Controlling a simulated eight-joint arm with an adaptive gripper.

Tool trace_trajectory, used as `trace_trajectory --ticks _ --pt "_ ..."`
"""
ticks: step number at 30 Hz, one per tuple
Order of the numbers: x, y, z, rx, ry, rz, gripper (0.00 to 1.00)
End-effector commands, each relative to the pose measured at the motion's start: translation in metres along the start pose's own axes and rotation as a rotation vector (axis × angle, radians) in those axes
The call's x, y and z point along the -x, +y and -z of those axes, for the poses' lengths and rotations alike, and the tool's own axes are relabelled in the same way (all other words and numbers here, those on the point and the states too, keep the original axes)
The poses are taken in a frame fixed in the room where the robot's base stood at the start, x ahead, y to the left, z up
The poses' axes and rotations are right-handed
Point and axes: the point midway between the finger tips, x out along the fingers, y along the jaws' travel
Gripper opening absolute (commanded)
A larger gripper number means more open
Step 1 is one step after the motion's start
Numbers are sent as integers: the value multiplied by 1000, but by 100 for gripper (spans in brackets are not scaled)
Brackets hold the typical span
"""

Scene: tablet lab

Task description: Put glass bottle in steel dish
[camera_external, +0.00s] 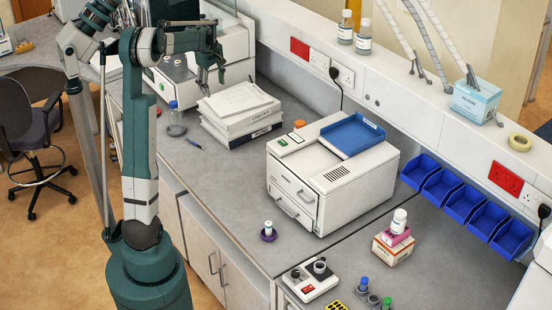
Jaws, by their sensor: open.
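A clear glass bottle (176,127) with a blue cap stands upright on the grey bench, left of the paper stack. My gripper (212,80) points down over the back of the bench, above and behind the paper stack, to the right of the bottle and apart from it. Its jaws are open, and I see nothing held between them. I cannot make out a steel dish for certain. A small white bottle (268,227) stands in a purple round holder (268,236) near the bench's front edge.
A stack of papers and binders (238,105) lies near my gripper. A white machine with a blue tray (335,170) fills the middle. A pen (194,143) lies nearby. A small device (310,280), boxes (393,248) and blue bins (465,204) are at right. The bench's front strip is mostly clear.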

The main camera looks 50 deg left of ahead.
Motion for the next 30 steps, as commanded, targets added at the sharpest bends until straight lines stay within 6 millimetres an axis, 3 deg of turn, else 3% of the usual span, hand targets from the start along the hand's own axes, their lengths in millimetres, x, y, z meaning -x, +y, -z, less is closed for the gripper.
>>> trace_trajectory --ticks 3,17,30 --pt "18 -1 -39 -85 6 -22 55" --pt "75 -24 -171 -406 39 -108 55" --pt "112 -72 -285 -710 76 -192 55"
